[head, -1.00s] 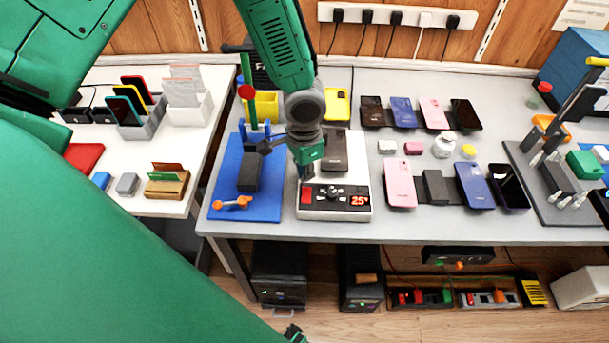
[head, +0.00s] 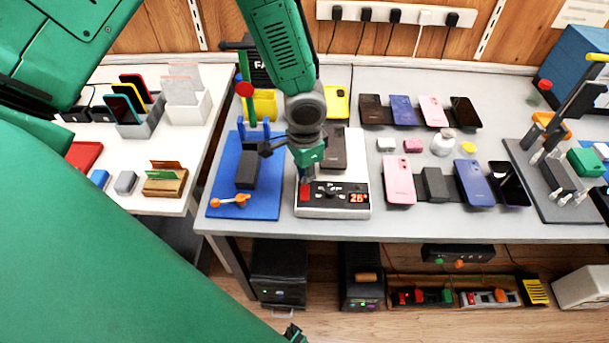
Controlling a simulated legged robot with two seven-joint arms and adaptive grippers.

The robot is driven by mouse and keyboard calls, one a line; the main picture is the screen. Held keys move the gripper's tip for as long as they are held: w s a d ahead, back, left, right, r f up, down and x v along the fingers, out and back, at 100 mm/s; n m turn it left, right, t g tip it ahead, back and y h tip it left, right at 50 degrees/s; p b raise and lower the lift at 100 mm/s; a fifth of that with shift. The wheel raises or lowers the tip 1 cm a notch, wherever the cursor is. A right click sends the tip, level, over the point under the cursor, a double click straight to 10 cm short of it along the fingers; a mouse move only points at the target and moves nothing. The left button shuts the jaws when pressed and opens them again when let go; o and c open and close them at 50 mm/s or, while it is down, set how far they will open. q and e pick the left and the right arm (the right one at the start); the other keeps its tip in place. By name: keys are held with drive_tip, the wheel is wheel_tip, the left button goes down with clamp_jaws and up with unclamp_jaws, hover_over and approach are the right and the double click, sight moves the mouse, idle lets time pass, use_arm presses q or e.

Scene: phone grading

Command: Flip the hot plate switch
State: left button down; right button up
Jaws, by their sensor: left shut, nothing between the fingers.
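The hot plate (head: 331,211) is a white unit with a dark front panel on the grey bench. Its display (head: 358,197) glows red and reads about 26°. A red switch (head: 305,193) is at the left end of the panel. A dark phone (head: 334,150) lies on its plate, partly behind my wrist. My left gripper (head: 307,179) points down with its fingers shut and empty, just above or at the red switch. I cannot tell if the tips touch it. My right gripper is not in view.
A blue mat (head: 270,205) with a black block (head: 247,169) and an orange-handled tool (head: 230,200) lies left of the hot plate. Several phones lie to the right, the nearest a pink one (head: 399,181).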

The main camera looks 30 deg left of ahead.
sight(305, 187)
use_arm(q)
drive_tip(key=shift+d, duration=0.25)
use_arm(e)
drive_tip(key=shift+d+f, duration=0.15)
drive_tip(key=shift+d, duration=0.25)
use_arm(q)
drive_tip(key=shift+a+f, duration=0.2)
drive_tip(key=shift+a, duration=0.15)
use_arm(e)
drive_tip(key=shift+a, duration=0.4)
use_arm(q)
drive_tip(key=shift+d+f+b, duration=0.2)
drive_tip(key=shift+d+b, duration=0.1)
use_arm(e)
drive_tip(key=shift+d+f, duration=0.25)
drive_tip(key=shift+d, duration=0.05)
use_arm(q)
drive_tip(key=shift+a+f, duration=0.2)
drive_tip(key=shift+f, duration=0.2)
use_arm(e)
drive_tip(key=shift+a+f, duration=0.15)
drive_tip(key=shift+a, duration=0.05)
